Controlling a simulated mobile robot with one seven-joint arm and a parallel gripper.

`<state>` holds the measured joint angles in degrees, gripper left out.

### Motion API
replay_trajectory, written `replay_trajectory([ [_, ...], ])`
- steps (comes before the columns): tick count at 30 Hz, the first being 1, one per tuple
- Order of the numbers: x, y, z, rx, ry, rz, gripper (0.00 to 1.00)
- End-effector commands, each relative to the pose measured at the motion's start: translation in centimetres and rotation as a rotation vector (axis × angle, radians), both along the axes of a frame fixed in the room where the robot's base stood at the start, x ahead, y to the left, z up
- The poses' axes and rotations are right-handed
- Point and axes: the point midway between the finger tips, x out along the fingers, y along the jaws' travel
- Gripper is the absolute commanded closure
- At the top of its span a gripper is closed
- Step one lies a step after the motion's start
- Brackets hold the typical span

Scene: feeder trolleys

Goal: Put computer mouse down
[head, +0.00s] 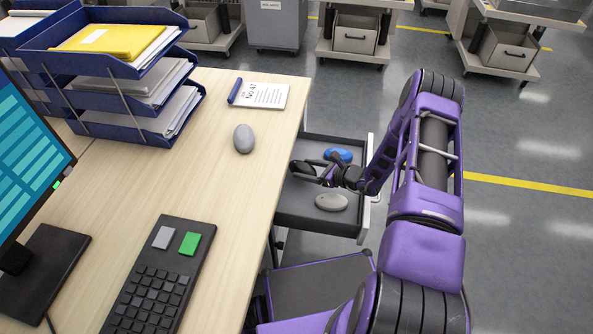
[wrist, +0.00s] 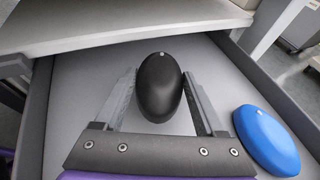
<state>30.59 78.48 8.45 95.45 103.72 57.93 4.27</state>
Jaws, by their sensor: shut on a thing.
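My gripper (head: 322,172) reaches into the open drawer (head: 292,213) beside the desk. In the wrist view my gripper (wrist: 160,103) has its two fingers on either side of a black computer mouse (wrist: 160,84) and is shut on it. The black mouse shows small and dark in the head view (head: 302,167), at the desk side of the drawer. I cannot tell whether it touches the drawer floor. A blue mouse (head: 338,155) lies in the drawer to the right of the black one and also shows in the wrist view (wrist: 266,140). A light grey mouse (head: 331,202) lies nearer in the drawer.
The desk (head: 190,203) overhangs the drawer's left side. On it are a grey mouse (head: 243,138), a notepad (head: 262,95), a keyboard (head: 157,284), stacked blue trays (head: 125,70) and a monitor (head: 25,150). Trolleys (head: 350,36) stand at the back.

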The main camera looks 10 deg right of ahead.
Motion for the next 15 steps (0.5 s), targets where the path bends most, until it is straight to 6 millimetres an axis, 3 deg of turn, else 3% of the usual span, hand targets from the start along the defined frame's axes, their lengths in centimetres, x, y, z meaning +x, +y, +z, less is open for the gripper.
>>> replay_trajectory([
  [6, 1.9, 2.1, -1.6, 0.000, -0.001, 0.004, 0.85],
  [15, 2.9, 2.9, -2.8, 0.001, 0.001, 0.000, 0.85],
])
